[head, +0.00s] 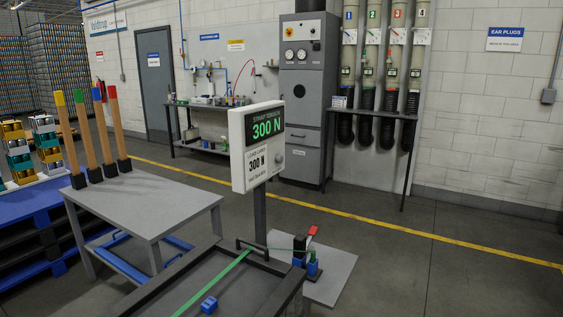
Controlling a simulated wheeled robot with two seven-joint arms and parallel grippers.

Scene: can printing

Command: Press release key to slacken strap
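A white strap tension display (258,146) on a dark post reads 300 N in green, with a 300 N label below. A green strap (212,284) runs along a dark frame (270,292) and over its far bar. It leads right towards a small blue strap device (307,261) with a red-tipped lever (312,233) and a green part, on a grey plate (338,272). A small blue block (209,304) sits inside the frame beside the strap. Which part is the release key is too small to tell. Neither gripper is in view.
A grey table (150,200) at left holds several wooden-handled posts with coloured tops. Blue pallets (35,225) stand beyond it. A grey cabinet (303,110) and tubes stand along the wall. Floor to the right is clear, crossed by a yellow line (420,228).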

